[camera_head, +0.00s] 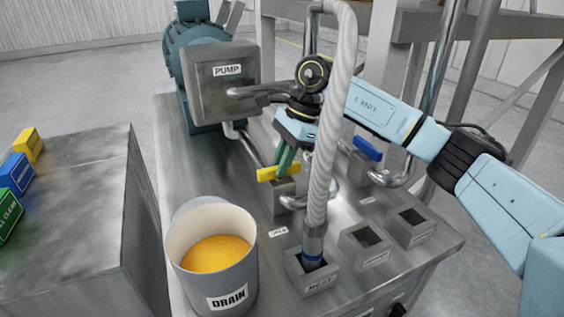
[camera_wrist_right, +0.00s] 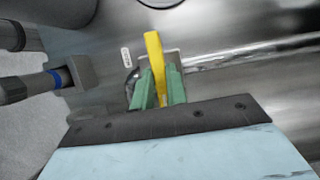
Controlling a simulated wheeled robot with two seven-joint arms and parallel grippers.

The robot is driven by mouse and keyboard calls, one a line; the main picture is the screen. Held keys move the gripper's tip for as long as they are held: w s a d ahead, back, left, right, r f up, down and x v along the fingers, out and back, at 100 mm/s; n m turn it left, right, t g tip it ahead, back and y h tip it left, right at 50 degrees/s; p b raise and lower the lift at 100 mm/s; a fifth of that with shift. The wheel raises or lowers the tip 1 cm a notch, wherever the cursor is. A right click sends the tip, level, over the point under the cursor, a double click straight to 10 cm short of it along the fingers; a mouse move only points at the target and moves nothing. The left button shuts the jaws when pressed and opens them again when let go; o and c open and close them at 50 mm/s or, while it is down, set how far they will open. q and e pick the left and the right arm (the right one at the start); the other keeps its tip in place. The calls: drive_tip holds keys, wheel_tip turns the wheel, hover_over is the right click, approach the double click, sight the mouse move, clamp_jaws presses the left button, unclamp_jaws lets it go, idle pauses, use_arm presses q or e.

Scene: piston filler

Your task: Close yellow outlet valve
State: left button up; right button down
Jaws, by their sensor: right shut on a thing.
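The yellow outlet valve handle (camera_head: 279,173) sits on a grey metal block on the steel table, in the middle of the head view. My right gripper (camera_head: 284,166) reaches down to it from above with green fingers. In the right wrist view the yellow handle (camera_wrist_right: 155,62) runs between the two green fingers (camera_wrist_right: 160,85), which are shut on it. The handle sticks out past the fingertips. Part of the valve body is hidden by the fingers. My left gripper is not in view.
A grey hose (camera_head: 325,150) hangs close in front of my right gripper, down to a socket (camera_head: 312,279). A DRAIN bucket (camera_head: 213,275) with orange liquid stands front left. A blue valve handle (camera_head: 367,148) is to the right. The PUMP box (camera_head: 222,88) stands behind.

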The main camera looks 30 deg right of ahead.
drive_tip(key=shift+r, duration=0.15)
drive_tip(key=c, duration=1.4)
unclamp_jaws()
drive_tip(key=v, duration=1.3)
drive_tip(key=shift+b, duration=0.35)
drive_tip(key=shift+r, duration=0.1)
